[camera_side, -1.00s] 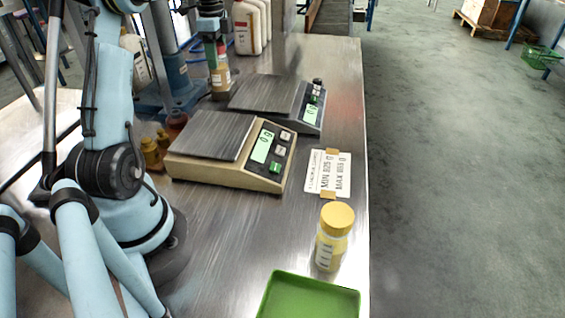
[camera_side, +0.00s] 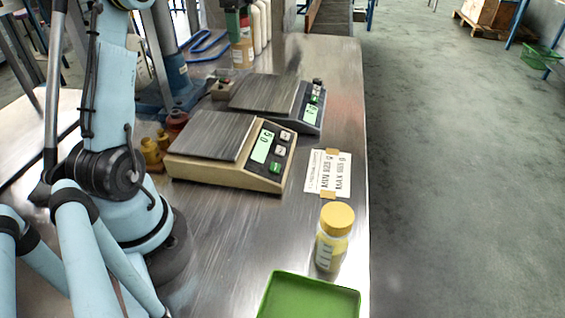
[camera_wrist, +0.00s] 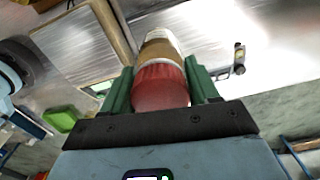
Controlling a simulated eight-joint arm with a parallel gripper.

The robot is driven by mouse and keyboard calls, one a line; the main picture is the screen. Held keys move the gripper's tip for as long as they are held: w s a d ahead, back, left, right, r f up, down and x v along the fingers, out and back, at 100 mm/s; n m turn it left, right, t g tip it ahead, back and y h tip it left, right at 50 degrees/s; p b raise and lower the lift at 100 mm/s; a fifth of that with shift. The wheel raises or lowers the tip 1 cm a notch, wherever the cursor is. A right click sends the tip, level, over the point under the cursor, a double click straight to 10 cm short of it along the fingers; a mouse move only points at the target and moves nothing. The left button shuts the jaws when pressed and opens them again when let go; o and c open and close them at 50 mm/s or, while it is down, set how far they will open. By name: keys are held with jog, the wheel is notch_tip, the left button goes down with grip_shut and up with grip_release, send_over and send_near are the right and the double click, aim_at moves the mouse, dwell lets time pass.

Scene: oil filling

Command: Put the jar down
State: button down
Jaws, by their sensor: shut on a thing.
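My gripper (camera_wrist: 162,92) has green fingers on either side of a jar (camera_wrist: 160,55) with a red lid, a brown band and a pale body. The fingers are shut on it. In the side view, my gripper (camera_side: 237,22) and the jar (camera_side: 242,53) are at the far end of the steel table, behind the scales. I cannot tell whether the jar's bottom touches the table.
Two scales, a beige one (camera_side: 228,150) and a dark one (camera_side: 280,98), stand on the table (camera_side: 335,75). A card (camera_side: 328,174), a yellow-capped jar (camera_side: 334,238) and a green tray (camera_side: 310,298) lie nearer. White canisters (camera_side: 258,25) stand at the back.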

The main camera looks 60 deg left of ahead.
jog(key=w+d+r+m, duration=0.2)
jog(key=d+m, duration=0.7)
jog(key=d, duration=2.6)
jog(key=s+d+f+m, duration=0.3)
jog(key=s+d+m, duration=0.5)
jog(key=s+d, duration=1.3)
notch_tip(320, 180, down, 14)
jog(key=d, duration=0.1)
jog(key=shift+w, duration=0.4)
jog(key=shift+d+f, duration=0.1)
